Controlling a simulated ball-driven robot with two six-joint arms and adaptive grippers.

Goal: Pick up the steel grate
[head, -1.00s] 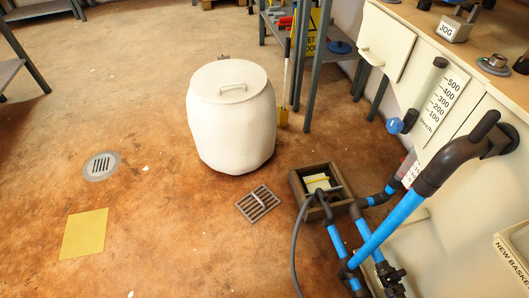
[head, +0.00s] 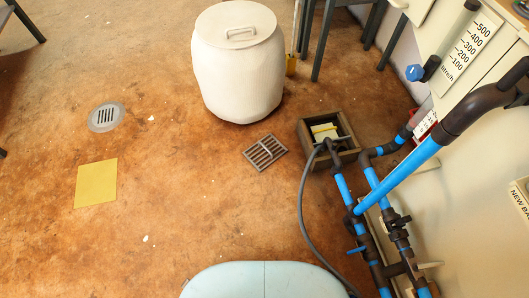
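The steel grate (head: 265,152) lies flat on the brown floor in the head view, just below the white drum and left of the open box. It is a small rectangular grey grate with parallel slots and a bar across its middle. Nothing covers it. Neither my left gripper nor my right gripper shows in the head view.
A white lidded drum (head: 238,75) stands behind the grate. An open box (head: 347,155) holding yellow items sits to its right, with a dark hose (head: 302,205) and blue pipes (head: 400,185). A round drain (head: 106,117) and yellow sheet (head: 96,184) lie left. Floor between is clear.

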